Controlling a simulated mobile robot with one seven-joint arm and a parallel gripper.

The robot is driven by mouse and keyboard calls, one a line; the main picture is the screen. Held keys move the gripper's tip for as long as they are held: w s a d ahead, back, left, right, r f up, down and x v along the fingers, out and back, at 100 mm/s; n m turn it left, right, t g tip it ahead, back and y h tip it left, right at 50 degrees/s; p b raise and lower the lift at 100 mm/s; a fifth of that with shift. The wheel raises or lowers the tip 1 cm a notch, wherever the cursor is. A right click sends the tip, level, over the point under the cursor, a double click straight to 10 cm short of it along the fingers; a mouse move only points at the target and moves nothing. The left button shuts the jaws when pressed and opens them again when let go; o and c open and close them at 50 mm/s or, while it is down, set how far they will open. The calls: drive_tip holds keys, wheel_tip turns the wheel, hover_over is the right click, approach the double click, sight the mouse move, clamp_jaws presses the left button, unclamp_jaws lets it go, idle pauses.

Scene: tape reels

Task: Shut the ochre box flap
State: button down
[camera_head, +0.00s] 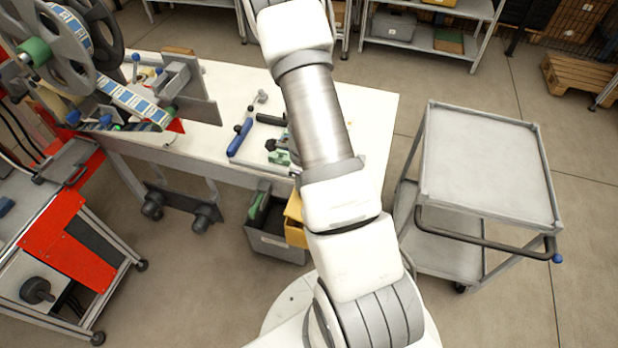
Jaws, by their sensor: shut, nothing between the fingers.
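My arm rises from the bottom of the picture and runs up past the box to the top edge. My gripper is not in view.
The white table (225,100) carries a blue-handled tool (240,137) and a reel machine (75,40). A grey cart (490,165) stands right. A red-panelled cart (85,245) stands left. Floor shows between them.

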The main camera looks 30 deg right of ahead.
drive_tip(key=shift+w+a+f+b, duration=0.35)
drive_tip(key=shift+f+b, duration=0.25)
drive_tip(key=shift+f, duration=0.5)
drive_tip(key=shift+w+a+f+b, duration=0.3)
drive_tip(key=shift+f+b, duration=0.25)
drive_tip(key=shift+f, duration=0.5)
drive_tip(key=shift+w+a+f+b, duration=0.25)
drive_tip(key=shift+w+f+b, duration=0.25)
drive_tip(key=shift+f, duration=0.6)
drive_tip(key=shift+s, duration=0.1)
